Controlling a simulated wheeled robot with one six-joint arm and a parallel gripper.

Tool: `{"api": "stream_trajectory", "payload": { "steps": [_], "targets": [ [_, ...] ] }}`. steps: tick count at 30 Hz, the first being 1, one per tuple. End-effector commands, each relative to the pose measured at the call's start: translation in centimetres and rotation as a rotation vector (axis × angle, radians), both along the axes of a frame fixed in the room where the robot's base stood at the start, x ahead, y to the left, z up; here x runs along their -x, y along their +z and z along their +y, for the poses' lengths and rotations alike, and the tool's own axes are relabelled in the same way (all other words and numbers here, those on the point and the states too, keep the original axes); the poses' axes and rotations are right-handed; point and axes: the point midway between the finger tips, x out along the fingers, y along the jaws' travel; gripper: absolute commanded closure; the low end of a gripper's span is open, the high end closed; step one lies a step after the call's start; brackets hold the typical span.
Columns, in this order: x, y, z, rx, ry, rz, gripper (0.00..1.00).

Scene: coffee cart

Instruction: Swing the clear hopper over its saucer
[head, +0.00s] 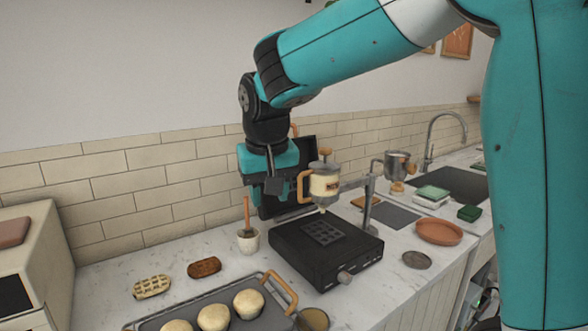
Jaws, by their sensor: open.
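A hopper with a cream-filled, apparently see-through body (325,185) hangs on a grey swing arm (350,184) above the black waffle iron (322,262). It has an orange side handle (304,188) on its left and an orange knob on top. A second hopper (397,166), grey and metallic-looking, sits farther right on the same stand. A terracotta saucer (438,232) and a small grey saucer (416,260) lie on the counter to the right; I cannot tell which belongs to which hopper. My gripper (268,196) points down, open and empty, just left of the orange handle, apart from it.
The iron's dark lid (306,155) stands raised behind the hopper. A white cup with a brush (248,240) stands left of the iron. A tray of buns (213,318) is in front. A sink (448,182), green sponges and a grey mat (389,215) are at the right.

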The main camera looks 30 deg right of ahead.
Motion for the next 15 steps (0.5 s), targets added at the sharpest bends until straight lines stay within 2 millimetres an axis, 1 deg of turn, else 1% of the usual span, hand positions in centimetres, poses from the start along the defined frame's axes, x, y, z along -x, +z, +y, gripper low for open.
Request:
{"api": "stream_trajectory", "payload": {
  "steps": [1, 3, 6, 9, 10, 12, 15],
  "targets": [
    [-3.1, 3.0, -1.8, 0.032, -0.156, -0.020, 0.60],
    [-6.3, 5.3, -4.3, 0.067, -0.388, -0.053, 0.60],
    [-9.1, 7.5, -7.0, 0.088, -0.675, -0.095, 0.60],
    [-10.6, 8.7, -8.6, 0.089, -0.896, -0.128, 0.60],
    [-10.9, 8.9, -9.0, 0.088, -0.944, -0.135, 0.60],
    [-11.3, 9.2, -9.5, 0.084, -1.034, -0.149, 0.60],
    [-11.5, 9.0, -9.9, 0.080, -1.098, -0.159, 0.60]
  ]
}}
